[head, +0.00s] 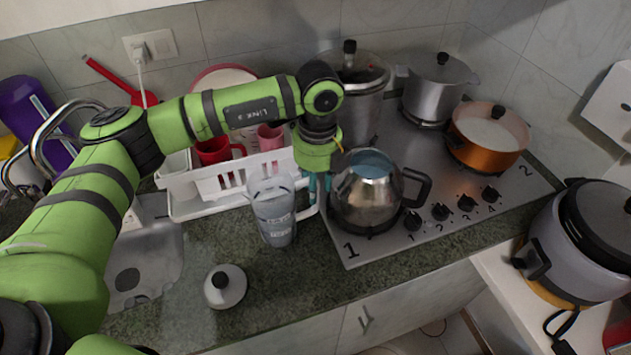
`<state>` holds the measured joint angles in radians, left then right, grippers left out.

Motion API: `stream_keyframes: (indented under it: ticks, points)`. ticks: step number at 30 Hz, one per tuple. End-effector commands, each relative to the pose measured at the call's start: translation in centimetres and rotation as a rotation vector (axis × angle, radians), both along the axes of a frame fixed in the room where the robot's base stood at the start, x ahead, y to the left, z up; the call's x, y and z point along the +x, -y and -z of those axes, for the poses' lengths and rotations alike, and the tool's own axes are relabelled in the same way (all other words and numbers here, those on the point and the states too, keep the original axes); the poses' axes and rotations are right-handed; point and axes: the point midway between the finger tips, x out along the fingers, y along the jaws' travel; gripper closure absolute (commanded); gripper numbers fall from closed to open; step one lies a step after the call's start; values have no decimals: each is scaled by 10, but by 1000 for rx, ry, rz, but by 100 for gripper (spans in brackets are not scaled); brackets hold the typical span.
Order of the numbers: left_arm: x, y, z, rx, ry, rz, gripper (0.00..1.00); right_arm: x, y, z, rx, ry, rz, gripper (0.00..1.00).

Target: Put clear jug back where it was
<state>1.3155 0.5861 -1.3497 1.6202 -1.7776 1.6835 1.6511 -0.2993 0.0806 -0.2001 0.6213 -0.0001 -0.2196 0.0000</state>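The clear jug (274,222) stands upright on the dark counter, between the white dish rack and the stove, with its handle on the right side. My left gripper (320,186) points down just right of the jug, at its handle and beside the steel kettle (360,205). Its fingertips are small and partly hidden between the jug handle and the kettle, so I cannot tell whether they close on the handle. The kettle sits on the front left burner with its top open and bluish inside. My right gripper is not in view.
A round lid (226,287) with a black knob lies on the counter in front. The white dish rack (213,208) holds red and pink cups. The stove (470,205) carries several pots. The sink (145,262) is at left. The counter before the jug is mostly clear.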

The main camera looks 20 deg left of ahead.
Motion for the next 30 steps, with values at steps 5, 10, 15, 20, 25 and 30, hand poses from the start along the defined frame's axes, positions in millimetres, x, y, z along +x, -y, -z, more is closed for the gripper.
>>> stream_keyframes:
  ticks: [5, 10, 15, 20, 25, 30]
  points:
    - [0, 0, 0, 0, 0, 0, 62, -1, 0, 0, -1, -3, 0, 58]
    - [1, 1, -5, -2, 3, 0, 62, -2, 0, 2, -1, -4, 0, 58]
    - [2, 1, -30, -2, 8, 1, 62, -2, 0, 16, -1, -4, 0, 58]
    - [3, 2, -66, -2, 8, -1, 62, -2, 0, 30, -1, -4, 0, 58]
    - [2, 3, -98, -1, 4, -1, 62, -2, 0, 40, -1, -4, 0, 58]
    - [2, 3, -117, 0, 2, 0, 62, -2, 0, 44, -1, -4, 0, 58]
